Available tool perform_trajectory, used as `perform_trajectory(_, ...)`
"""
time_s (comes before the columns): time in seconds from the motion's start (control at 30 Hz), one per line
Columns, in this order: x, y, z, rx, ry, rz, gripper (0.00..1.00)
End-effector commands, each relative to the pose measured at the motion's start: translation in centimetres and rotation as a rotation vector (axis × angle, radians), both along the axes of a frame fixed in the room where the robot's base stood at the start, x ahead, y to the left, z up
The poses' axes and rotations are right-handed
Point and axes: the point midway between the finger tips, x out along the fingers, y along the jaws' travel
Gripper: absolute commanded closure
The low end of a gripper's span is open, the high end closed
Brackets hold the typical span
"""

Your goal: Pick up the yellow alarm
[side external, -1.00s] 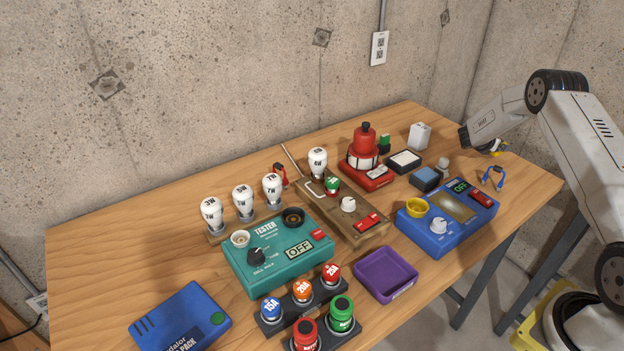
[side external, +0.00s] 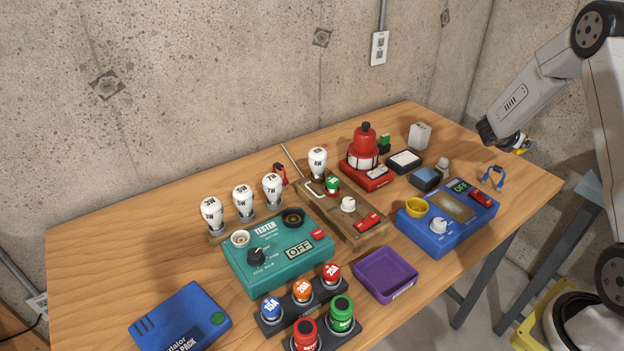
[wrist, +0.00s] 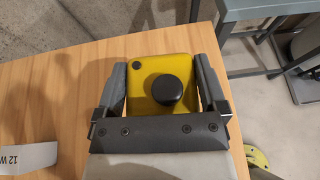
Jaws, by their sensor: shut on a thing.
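The yellow alarm (wrist: 147,80) is a yellow block with a round black knob on its face. In the wrist view it sits between the two fingers of my gripper (wrist: 165,82), which are shut on its left and right sides. The rest of the alarm is hidden there by my gripper.
The table's right edge is close by.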

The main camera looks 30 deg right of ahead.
Motion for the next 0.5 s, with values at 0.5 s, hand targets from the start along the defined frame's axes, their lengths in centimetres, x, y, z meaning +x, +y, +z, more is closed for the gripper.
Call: perform_trajectory(0.5, -2.0, 1.8, 1.2, -0.001, 0.000, 0.001, 0.75)
